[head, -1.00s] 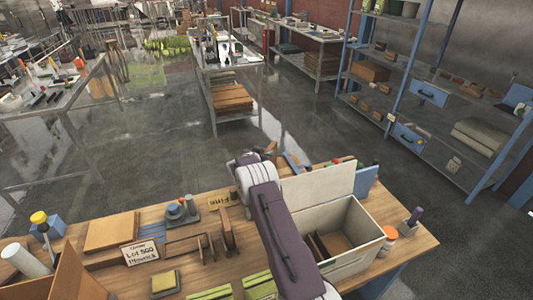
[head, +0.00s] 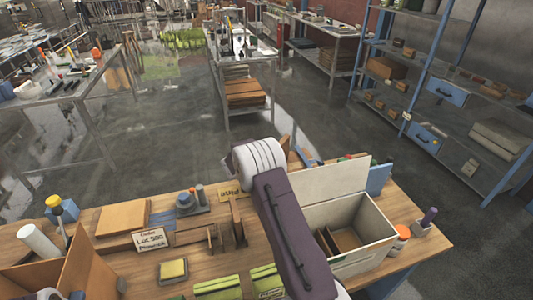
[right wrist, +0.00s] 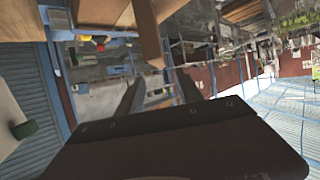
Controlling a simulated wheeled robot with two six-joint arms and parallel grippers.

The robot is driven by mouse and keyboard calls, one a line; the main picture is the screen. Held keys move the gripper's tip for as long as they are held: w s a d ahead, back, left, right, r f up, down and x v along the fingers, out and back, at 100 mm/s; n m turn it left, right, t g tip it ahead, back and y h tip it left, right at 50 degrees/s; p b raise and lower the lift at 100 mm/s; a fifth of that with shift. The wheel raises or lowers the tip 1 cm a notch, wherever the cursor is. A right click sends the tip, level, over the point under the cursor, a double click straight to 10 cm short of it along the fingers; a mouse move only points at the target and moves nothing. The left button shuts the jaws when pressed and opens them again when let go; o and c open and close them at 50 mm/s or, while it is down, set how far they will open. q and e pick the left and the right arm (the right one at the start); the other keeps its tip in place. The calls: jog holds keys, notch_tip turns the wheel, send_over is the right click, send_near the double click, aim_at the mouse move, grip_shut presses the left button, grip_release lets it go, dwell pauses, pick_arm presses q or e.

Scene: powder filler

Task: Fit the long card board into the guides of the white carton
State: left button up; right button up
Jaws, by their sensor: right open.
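The white carton (head: 375,238) stands open on the right of the wooden bench, its lid raised at the back. Brown divider pieces (head: 330,241) stand inside it. Upright brown card boards (head: 238,222) stand in a rack left of my right arm; I cannot tell for sure which is the long one. My right gripper is hidden behind its own wrist in the head view. In the right wrist view, my right gripper (right wrist: 160,88) has its fingers apart with nothing seen between them. A brown board-like piece (right wrist: 149,34) is close beyond the fingers. My left gripper is out of view.
A lot sign (head: 149,239), a yellow pad (head: 173,270) and green packs (head: 217,286) lie left of my right arm. An orange-capped bottle (head: 402,236) and a holder with a purple-topped item (head: 427,222) stand right of the carton. An open brown box (head: 75,268) is at front left.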

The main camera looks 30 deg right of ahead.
jog(key=shift+v, duration=1.4)
